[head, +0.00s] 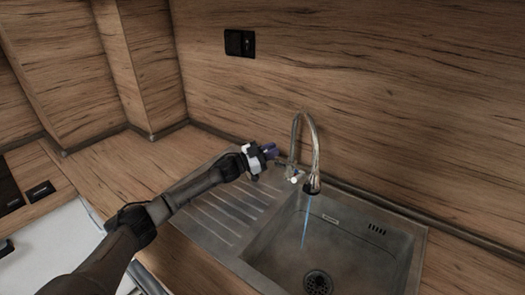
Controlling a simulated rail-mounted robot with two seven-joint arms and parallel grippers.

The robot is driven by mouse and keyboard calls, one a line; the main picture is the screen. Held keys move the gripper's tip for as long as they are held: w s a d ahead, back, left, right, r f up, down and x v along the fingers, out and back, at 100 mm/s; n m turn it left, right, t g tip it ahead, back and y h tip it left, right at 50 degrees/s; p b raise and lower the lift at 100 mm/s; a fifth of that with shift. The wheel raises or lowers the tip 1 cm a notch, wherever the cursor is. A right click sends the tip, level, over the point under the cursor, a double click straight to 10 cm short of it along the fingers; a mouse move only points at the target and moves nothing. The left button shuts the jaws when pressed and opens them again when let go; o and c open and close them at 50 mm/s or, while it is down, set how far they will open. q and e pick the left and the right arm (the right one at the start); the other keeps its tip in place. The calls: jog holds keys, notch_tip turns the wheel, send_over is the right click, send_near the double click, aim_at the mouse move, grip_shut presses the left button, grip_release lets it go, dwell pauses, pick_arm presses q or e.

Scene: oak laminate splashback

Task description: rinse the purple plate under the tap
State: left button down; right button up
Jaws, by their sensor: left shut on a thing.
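The tap (314,135) is a chrome gooseneck at the back of the steel sink (345,240). A thin blue stream of water (305,230) runs from its spout into the basin. My left gripper (271,154) is at the left side of the tap's base, shut on the tap's lever (283,164); the contact is small and partly hidden by the fingers. The fingers look dark purple-blue. I see no purple plate in this view. My right gripper is not in view.
The ribbed steel drainboard (225,215) left of the basin is bare under my left arm. The basin is empty, with a round drain (318,282). A black socket (240,43) is on the wooden splashback. The wooden counter (150,165) at the left is clear.

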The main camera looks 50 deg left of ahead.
pick_arm(q)
jog(key=shift+s+f, duration=0.1)
jog(key=c, duration=1.1)
grip_release()
jog(key=shift+s+f, duration=0.1)
jog(key=shift+s, duration=0.35)
jog(key=r+p+v, duration=0.2)
jog(key=v, duration=1)
jog(key=shift+s+r+p, duration=0.25)
jog(key=shift+s+p, duration=0.05)
jog(key=shift+p, duration=0.05)
